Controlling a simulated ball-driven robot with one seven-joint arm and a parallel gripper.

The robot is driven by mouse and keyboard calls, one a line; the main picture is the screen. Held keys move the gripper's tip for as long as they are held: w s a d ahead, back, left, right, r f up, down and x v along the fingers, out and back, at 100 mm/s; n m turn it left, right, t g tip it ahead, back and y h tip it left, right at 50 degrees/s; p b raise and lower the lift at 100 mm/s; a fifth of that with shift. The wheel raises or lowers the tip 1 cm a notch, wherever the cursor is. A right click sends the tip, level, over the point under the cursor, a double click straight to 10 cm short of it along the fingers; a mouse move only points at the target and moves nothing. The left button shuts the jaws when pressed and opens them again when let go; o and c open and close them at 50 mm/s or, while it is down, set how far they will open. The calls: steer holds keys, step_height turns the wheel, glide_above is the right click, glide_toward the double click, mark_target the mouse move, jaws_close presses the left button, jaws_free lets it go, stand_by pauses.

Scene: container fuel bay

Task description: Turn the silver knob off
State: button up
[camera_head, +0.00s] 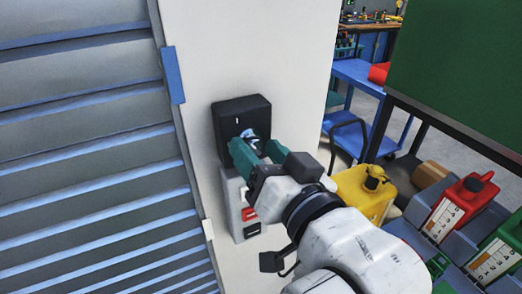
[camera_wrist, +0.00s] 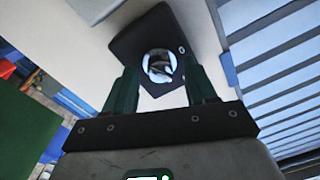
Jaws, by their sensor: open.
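The silver knob (camera_wrist: 159,66) is round and shiny and sits on a black square plate (camera_head: 229,117) on the white wall. In the head view the knob (camera_head: 250,137) is partly hidden behind my gripper's fingers. My gripper (camera_head: 257,150) is open, with its green fingers pointing at the plate. In the wrist view my gripper (camera_wrist: 158,88) has one finger on each side of the knob, with a gap showing. I cannot tell how far the fingertips reach over the knob, or whether they touch it. A white mark (camera_head: 237,120) shows on the plate.
Below the plate is a grey switch box (camera_head: 236,202) with red and black buttons. A ribbed metal shutter (camera_head: 90,150) fills the left. A yellow can (camera_head: 362,190), a red can (camera_head: 462,205) and a green can (camera_head: 497,255) stand at right, near a blue cart (camera_head: 365,75).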

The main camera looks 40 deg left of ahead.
jaws_close()
stand_by(0.6)
steer(key=n+b, duration=0.1)
steer(key=n, duration=0.4)
steer(key=shift+w+f+n, duration=0.1)
steer(key=shift+n, duration=0.2)
steer(key=n+b, duration=0.2)
steer(key=n, duration=0.3)
steer(key=shift+n+h+b, duration=0.3)
steer(key=shift+n, duration=0.1)
stand_by(0.4)
